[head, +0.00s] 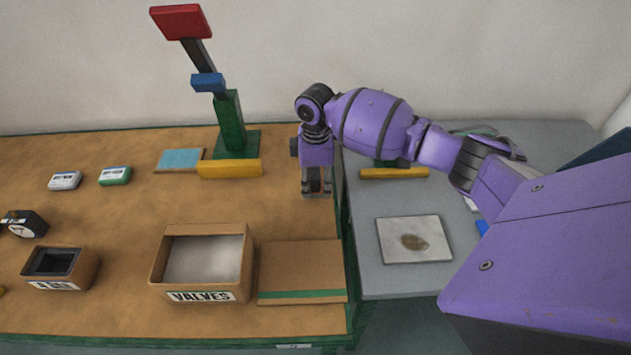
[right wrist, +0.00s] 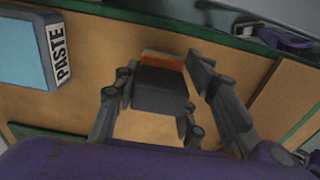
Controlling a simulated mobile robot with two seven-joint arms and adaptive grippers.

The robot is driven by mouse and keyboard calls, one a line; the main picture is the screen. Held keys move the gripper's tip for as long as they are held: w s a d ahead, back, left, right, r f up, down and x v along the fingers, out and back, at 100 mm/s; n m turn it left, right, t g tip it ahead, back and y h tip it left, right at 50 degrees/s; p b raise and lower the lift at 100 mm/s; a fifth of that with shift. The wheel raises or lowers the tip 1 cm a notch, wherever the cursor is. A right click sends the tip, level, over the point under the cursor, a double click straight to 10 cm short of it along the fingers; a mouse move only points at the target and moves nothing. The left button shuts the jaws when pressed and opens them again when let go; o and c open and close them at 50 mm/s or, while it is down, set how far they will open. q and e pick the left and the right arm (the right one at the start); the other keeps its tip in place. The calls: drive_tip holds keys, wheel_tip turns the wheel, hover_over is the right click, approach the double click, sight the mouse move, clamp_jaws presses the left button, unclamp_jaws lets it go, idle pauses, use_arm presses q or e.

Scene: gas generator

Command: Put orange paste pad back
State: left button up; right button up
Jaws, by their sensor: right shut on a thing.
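My right gripper (head: 316,188) points down over the back right of the wooden table, near the table's right edge. In the right wrist view the gripper (right wrist: 160,75) is shut on a dark block with an orange end, the orange paste pad (right wrist: 163,57). In the head view the pad is mostly hidden by the fingers. A box with a light-blue face and a PASTE label (right wrist: 62,52) shows at the left of the right wrist view. A light-blue flat piece (head: 180,159) lies at the back of the table in the head view. My left gripper is not in view.
A green stand (head: 232,125) with a yellow bar (head: 230,169) stands left of the gripper. A VALVES box (head: 200,295) and a flat cardboard piece (head: 300,270) lie at the front. Small white (head: 65,181) and green (head: 115,176) cases sit left. A grey table (head: 385,275) adjoins right.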

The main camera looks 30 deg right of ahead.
sight(316, 173)
drive_tip(key=shift+f, duration=0.2)
drive_tip(key=shift+f, duration=0.15)
drive_tip(key=o, duration=1)
wheel_tip(316, 173, up, 12)
drive_tip(key=shift+r+p, duration=0.2)
drive_tip(key=shift+p, duration=0.2)
